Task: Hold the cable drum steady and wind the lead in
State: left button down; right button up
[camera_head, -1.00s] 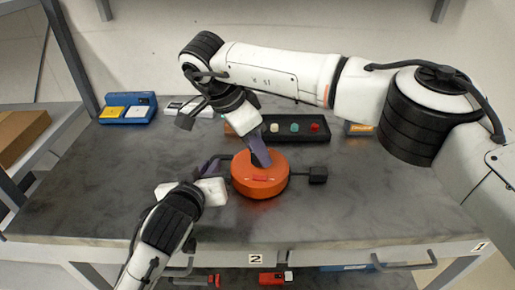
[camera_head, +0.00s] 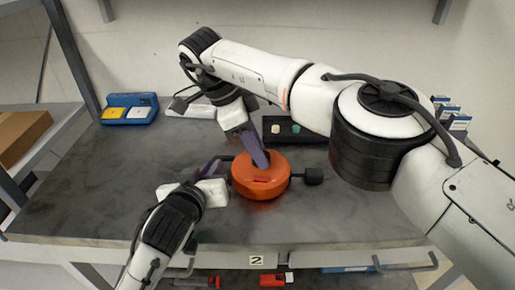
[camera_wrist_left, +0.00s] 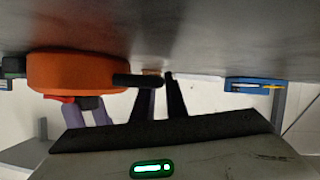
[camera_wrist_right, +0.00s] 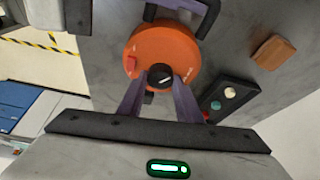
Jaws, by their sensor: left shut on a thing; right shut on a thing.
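The orange cable drum (camera_head: 252,188) lies flat on the grey bench, with a red patch on its top. My left gripper (camera_head: 220,166) is shut on the black handle at the drum's left side; the handle (camera_wrist_left: 138,80) also shows between its fingertips in the left wrist view. My right gripper (camera_head: 262,163) comes from above and is shut on the dark crank knob (camera_wrist_right: 159,75) on top of the drum. A short dark lead with a black plug (camera_head: 313,176) sticks out at the drum's right side, close to it.
A black button panel (camera_head: 310,129) stands behind the drum, partly hidden by my right arm. A blue tray (camera_head: 118,101) with yellow and white pieces is at the back left. A wooden block (camera_wrist_right: 271,52) shows in the right wrist view. The bench front is clear.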

jog(key=o, duration=1)
jog(key=shift+o, duration=0.2)
